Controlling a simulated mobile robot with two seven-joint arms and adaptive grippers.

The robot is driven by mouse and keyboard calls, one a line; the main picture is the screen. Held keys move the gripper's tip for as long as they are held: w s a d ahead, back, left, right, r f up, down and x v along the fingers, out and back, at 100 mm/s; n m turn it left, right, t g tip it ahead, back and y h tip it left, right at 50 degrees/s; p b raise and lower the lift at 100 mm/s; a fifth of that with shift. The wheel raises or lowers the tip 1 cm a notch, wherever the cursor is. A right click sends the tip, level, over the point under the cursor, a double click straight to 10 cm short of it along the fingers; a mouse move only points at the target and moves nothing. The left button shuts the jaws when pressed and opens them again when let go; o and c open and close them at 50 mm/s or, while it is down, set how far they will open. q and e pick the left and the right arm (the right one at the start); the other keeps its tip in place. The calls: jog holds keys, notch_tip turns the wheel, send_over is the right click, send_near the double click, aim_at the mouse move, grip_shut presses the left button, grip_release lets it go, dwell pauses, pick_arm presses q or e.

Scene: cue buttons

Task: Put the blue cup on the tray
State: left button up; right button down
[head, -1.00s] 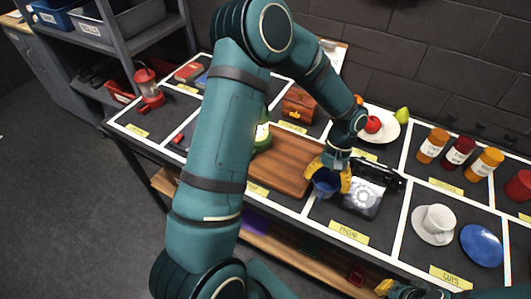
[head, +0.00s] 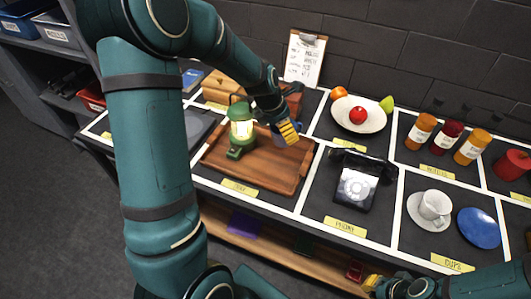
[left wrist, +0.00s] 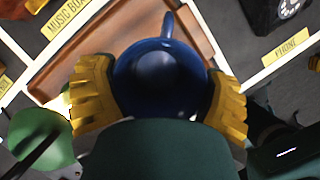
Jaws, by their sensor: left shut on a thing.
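My left gripper (head: 287,131) is shut on the blue cup, above the right back part of the wooden tray (head: 222,165). The blue cup (left wrist: 160,82) shows clearly between the yellow fingers in the left wrist view, opening towards the camera and handle at the top. In the head view the fingers mostly hide it. The tray's rim (left wrist: 195,25) shows beyond the cup; whether the cup touches the tray is unclear. My right gripper (head: 372,283) is low at the front edge, empty as far as I see; its finger gap is not clear.
A green lantern (head: 240,132) stands on the tray's left part. A black phone (head: 358,183) sits right of the tray. A white plate with fruit (head: 345,123) is behind. A white cup on a saucer (head: 433,208) and a blue plate (head: 479,228) are farther right.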

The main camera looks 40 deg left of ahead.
pick_arm(q)
notch_tip(320, 180, down, 9)
jog(key=shift+f+b, duration=0.2)
jog(key=shift+b, duration=1)
jog(key=shift+f, duration=0.15)
jog(key=o, duration=1.1)
jog(key=p+v, duration=0.3)
jog(key=v, duration=0.9)
